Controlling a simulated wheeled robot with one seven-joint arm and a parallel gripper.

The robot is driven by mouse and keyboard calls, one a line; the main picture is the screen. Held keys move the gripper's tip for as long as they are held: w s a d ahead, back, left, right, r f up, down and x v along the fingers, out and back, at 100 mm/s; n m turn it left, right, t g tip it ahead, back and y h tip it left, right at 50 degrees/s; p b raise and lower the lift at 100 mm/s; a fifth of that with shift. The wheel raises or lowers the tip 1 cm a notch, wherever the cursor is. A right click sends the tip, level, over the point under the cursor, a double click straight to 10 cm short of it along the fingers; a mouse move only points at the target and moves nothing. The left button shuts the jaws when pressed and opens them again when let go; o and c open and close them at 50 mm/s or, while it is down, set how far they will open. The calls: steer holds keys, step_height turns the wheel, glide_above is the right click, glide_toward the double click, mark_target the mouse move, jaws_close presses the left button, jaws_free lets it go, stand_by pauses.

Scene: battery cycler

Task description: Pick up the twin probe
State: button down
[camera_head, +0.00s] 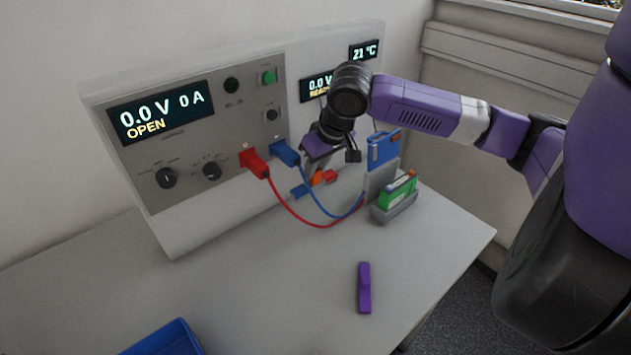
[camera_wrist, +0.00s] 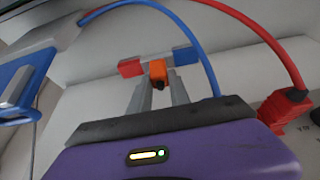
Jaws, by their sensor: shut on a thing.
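The twin probe (camera_head: 317,179) has an orange middle with a red end and a blue end. In the head view it is in front of the lower part of the cycler's panel, partly hidden by my gripper (camera_head: 313,168). In the wrist view my gripper (camera_wrist: 159,88) is shut on the orange middle of the twin probe (camera_wrist: 158,69). The red end is on the left and the blue end on the right. I cannot tell whether the probe touches the table.
A red plug (camera_head: 255,163) and blue plug (camera_head: 286,153) sit in the panel, with cables looping close to my gripper. A green battery (camera_head: 400,189) stands in a grey holder (camera_head: 394,212). A purple piece (camera_head: 364,288) and blue tray (camera_head: 168,340) are on the table.

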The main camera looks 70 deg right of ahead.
steer(key=s+a+p, duration=0.3)
steer(key=s+a, duration=0.2)
steer(key=s, duration=0.3)
steer(key=s+a+p, duration=0.4)
steer(key=s+a, duration=0.1)
steer(key=s, duration=0.3)
steer(key=shift+s+r, duration=0.15)
steer(key=shift+r, duration=0.15)
